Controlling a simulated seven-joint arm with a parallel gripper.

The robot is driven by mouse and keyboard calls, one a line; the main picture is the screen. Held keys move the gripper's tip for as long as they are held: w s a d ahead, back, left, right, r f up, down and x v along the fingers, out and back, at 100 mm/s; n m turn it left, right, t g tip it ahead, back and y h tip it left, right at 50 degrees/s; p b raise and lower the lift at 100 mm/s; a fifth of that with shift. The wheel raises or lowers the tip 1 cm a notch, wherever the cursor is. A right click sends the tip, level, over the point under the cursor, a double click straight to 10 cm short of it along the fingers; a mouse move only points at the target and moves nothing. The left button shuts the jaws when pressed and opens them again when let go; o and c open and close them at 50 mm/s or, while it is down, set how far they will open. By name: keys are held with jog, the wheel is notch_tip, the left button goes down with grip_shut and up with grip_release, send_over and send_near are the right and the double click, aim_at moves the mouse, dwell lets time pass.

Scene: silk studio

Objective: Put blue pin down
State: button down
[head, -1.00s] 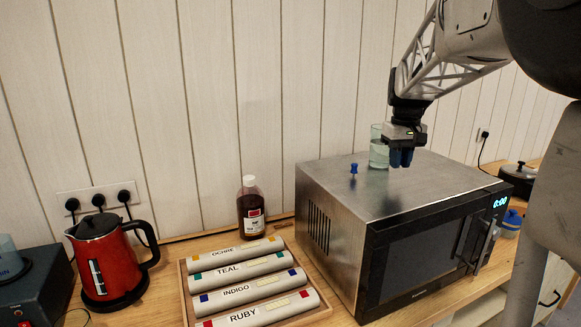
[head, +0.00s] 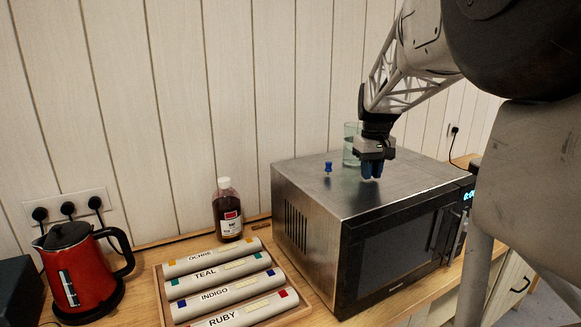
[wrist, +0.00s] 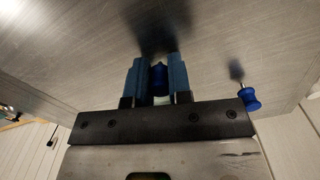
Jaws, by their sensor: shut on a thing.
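My gripper (head: 372,170) is pointing down over the top of the microwave (head: 410,185), with its blue fingers shut. In the wrist view, a blue pin (wrist: 159,77) is held between the two fingers. In the head view the fingers hide this pin. The fingertips are close above the metal top, with a dark shadow beneath; I cannot tell whether the pin touches it. A second blue pin (head: 327,167) stands apart on the microwave, left of my gripper; it also shows at the right in the wrist view (wrist: 249,98).
A clear glass (head: 351,145) stands on the microwave just behind my gripper. A brown bottle (head: 228,210), a wooden tray (head: 163,290) of labelled rolls and a red kettle (head: 78,272) are to the left. The microwave's front top is clear.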

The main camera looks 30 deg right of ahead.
jog(key=shift+f, duration=0.15)
jog(key=c, duration=1)
grip_release()
jog(key=shift+c, duration=0.2)
notch_tip(320, 180, up, 12)
dwell(0.3)
